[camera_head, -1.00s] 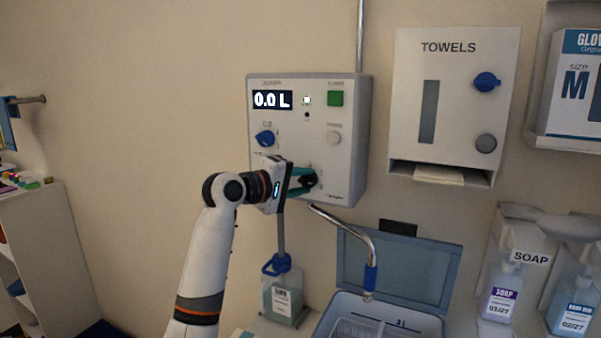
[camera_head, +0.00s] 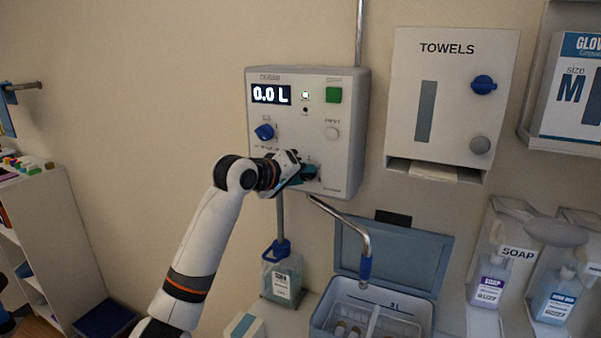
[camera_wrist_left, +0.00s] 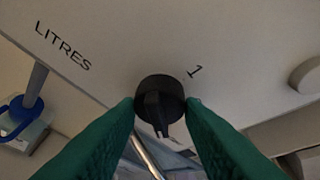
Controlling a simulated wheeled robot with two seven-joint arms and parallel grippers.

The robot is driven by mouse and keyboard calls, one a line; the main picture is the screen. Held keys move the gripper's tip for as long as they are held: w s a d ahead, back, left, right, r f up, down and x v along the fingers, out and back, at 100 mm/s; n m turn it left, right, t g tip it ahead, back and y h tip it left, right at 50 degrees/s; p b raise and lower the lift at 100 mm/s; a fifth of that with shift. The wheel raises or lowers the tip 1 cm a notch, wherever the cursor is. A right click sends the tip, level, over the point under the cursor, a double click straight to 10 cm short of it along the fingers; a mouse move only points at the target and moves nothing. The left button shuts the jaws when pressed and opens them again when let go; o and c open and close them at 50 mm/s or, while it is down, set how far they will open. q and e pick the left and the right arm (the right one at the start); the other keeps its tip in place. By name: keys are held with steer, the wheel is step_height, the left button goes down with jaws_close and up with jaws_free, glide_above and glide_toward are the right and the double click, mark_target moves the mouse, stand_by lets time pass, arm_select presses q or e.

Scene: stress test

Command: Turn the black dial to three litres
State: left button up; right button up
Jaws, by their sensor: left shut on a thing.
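The black dial (camera_wrist_left: 160,104) sits low on the front of a grey wall unit (camera_head: 345,120), between the word LITRES and a figure 1 in the left wrist view. My left gripper (camera_wrist_left: 160,105) has its green fingers shut on the dial, one on each side. In the head view my left gripper (camera_head: 305,173) is at the unit's lower part and largely hides the dial. The dial's pointer direction and the other figures are unclear. The display (camera_head: 271,94) reads 0.0 L. My right gripper is not in view.
A blue knob (camera_head: 265,132), a green button (camera_head: 334,95) and a pale round button (camera_head: 331,133) are on the unit. A spout (camera_head: 352,222) curves over an open blue-lidded box (camera_head: 425,322). A bottle (camera_head: 284,280) stands below. A towel dispenser (camera_head: 455,110) is right.

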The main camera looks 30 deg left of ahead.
arm_select(q)
steer(key=shift+f, duration=0.15)
steer(key=o, duration=1)
steer(key=b+v, duration=0.4)
steer(key=v, duration=0.8)
